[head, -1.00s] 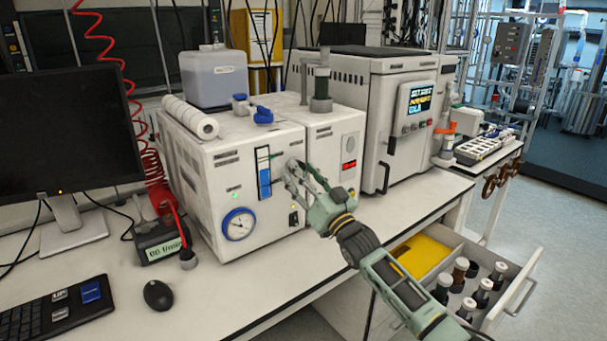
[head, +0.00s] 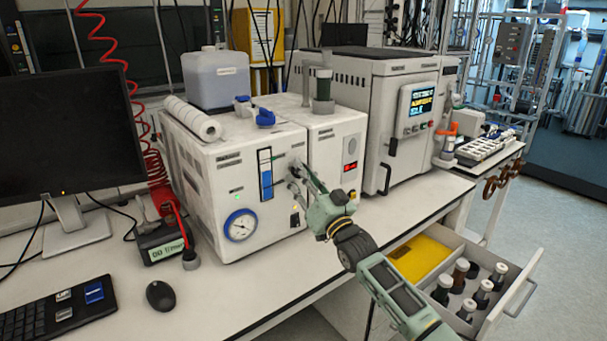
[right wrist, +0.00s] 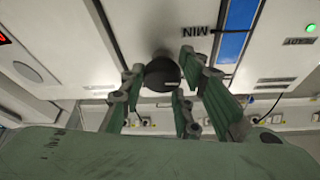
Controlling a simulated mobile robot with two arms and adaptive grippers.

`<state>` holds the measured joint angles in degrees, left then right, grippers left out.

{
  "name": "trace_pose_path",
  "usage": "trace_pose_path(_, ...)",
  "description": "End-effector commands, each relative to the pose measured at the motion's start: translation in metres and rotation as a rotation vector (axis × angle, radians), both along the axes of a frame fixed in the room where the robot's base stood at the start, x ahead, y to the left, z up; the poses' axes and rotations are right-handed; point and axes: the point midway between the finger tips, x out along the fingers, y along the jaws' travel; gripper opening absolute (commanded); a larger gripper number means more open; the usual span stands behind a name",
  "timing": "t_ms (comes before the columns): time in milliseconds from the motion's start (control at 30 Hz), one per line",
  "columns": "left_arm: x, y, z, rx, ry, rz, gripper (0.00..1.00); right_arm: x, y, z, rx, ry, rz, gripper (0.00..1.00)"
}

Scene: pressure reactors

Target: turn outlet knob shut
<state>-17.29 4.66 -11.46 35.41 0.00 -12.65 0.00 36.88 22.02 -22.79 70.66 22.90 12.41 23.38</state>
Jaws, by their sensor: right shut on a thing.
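A dark round knob (right wrist: 162,74) with a pale mark on its face sticks out from the white unit's front panel, beside the printed "MIN" label and the blue gauge strip in the right wrist view. My right gripper (right wrist: 158,88) is shut on this knob, with its green-padded fingers on both sides of it. In the head view my right gripper (head: 299,178) is at the front of the white unit (head: 215,180), just right of the blue level gauge (head: 265,178), and it mostly hides the knob. My left gripper is not in view.
A round pressure dial (head: 240,225) and a black switch (head: 294,220) are low on the same panel. A white oven-like reactor (head: 385,100) stands to the right.

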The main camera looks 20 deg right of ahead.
Motion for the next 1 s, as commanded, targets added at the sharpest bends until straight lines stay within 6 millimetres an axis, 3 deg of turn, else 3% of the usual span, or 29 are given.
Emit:
trace_pose_path(567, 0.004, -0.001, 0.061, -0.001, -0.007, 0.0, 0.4, -0.002, 0.002, 0.003, 0.491, 0.181, -0.006, 0.04)
trace_pose_path(1000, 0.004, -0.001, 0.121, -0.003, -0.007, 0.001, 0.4, -0.004, 0.007, 0.004, 0.883, 0.327, -0.006, 0.04)
